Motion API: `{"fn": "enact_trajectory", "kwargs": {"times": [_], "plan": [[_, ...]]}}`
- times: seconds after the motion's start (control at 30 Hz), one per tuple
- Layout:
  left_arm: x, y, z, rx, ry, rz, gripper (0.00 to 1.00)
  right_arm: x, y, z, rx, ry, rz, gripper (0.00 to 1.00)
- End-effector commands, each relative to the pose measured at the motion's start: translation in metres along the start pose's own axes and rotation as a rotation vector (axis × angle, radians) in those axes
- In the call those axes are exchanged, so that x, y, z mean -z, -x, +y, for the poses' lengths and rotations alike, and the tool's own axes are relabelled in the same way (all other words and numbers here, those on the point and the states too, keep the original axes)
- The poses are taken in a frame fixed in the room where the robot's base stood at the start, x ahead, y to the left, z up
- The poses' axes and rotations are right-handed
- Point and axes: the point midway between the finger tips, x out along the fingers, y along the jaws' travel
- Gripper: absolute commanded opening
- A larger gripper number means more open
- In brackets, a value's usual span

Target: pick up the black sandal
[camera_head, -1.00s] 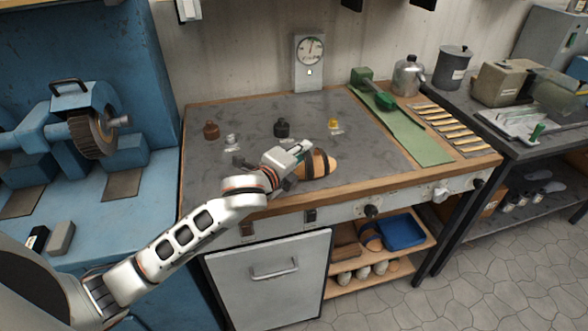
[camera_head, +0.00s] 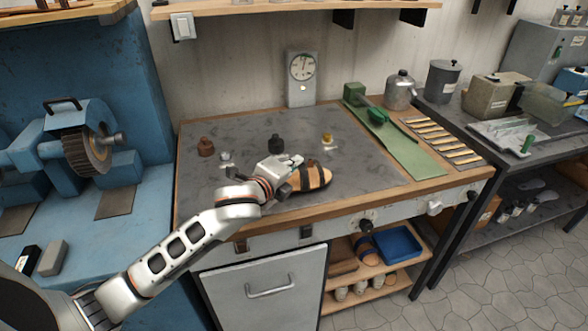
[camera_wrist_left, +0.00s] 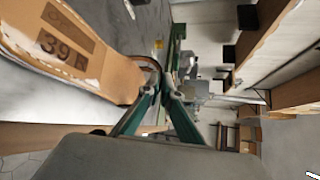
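A tan-soled sandal with black straps (camera_head: 314,179) is at the front of the bench mat. In the left wrist view its tan sole (camera_wrist_left: 95,60), stamped 39 R, fills the upper left. My left gripper (camera_head: 294,173) is at the sandal's left end in the head view. In the wrist view its green-sided fingers (camera_wrist_left: 162,92) come close together beside the near end of the sole and a curved strap. I cannot tell whether they grip the strap or only stand around it. My right gripper is not in view.
The grey bench mat (camera_head: 235,140) holds a brown bottle (camera_head: 205,147), a black bottle (camera_head: 276,143) and a small yellow-topped bottle (camera_head: 326,140). Below, a shelf holds a blue tray (camera_head: 400,246). A blue grinder (camera_head: 85,140) stands left.

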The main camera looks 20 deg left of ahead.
Motion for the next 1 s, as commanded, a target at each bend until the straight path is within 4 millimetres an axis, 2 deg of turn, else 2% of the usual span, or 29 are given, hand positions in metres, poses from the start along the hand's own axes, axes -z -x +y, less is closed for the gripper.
{"fn": "enact_trajectory", "kwargs": {"times": [0.03,0.27,0.4,0.6,0.8,1.0], "plan": [[-0.004,0.003,-0.013,0.008,0.0,-0.001,0.0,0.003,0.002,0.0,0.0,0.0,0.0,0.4],[-0.02,0.019,-0.067,0.012,-0.001,-0.002,0.0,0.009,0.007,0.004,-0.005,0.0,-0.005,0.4],[-0.03,0.03,-0.104,0.012,-0.001,-0.002,0.0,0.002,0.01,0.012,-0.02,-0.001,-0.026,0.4],[-0.042,0.042,-0.143,0.01,0.0,-0.002,0.0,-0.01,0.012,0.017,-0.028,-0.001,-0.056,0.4],[-0.048,0.048,-0.164,0.008,0.0,-0.002,0.0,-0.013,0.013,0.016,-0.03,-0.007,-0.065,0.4],[-0.05,0.051,-0.169,0.006,0.001,-0.001,0.0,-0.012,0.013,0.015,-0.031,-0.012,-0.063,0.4]]}}
